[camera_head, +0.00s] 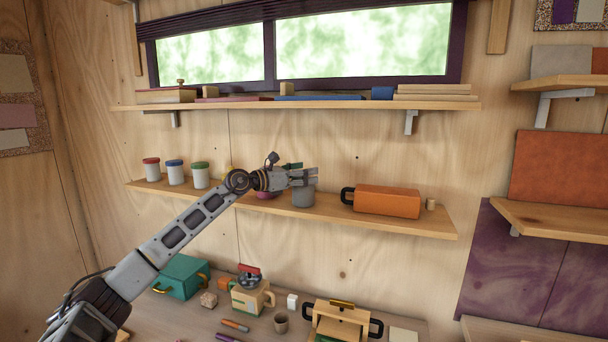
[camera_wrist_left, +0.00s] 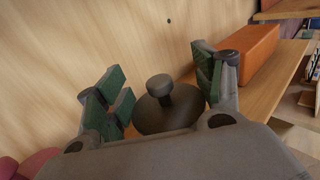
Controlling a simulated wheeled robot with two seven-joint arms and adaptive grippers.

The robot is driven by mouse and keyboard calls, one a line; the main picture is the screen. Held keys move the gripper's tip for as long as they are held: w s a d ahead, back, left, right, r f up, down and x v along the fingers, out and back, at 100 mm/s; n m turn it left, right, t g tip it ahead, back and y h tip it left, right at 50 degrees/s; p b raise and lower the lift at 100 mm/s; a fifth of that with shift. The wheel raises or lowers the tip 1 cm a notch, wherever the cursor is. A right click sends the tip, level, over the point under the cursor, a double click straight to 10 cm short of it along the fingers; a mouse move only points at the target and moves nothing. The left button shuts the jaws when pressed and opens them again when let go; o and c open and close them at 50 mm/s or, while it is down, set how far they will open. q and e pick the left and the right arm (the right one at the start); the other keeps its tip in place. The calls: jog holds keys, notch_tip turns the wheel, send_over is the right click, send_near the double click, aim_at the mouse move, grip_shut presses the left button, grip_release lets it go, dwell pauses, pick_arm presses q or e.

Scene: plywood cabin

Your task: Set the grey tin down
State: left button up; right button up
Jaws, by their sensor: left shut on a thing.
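The grey tin (camera_head: 303,197) is at the middle shelf (camera_head: 385,222), upright, between a pink thing and an orange case. My left gripper (camera_head: 304,178) reaches in from the left and is shut on the upper part of the tin. In the left wrist view the dark lid and round knob of the tin (camera_wrist_left: 160,112) show between the green-padded fingers (camera_wrist_left: 165,95). The tin's base appears level with the shelf board; I cannot tell whether it touches. My right gripper is out of view.
The orange case (camera_head: 388,201) lies right of the tin, with bare shelf between them. The pink thing (camera_head: 266,195) is close on the left. Three lidded jars (camera_head: 175,174) stand farther left. An upper shelf (camera_head: 300,104) is above; a cluttered worktop (camera_head: 200,327) is below.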

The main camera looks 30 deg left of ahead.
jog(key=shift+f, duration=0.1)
pick_arm(q)
jog(key=o, duration=1.4)
jog(key=shift+f, duration=0.15)
jog(key=shift+r, duration=0.2)
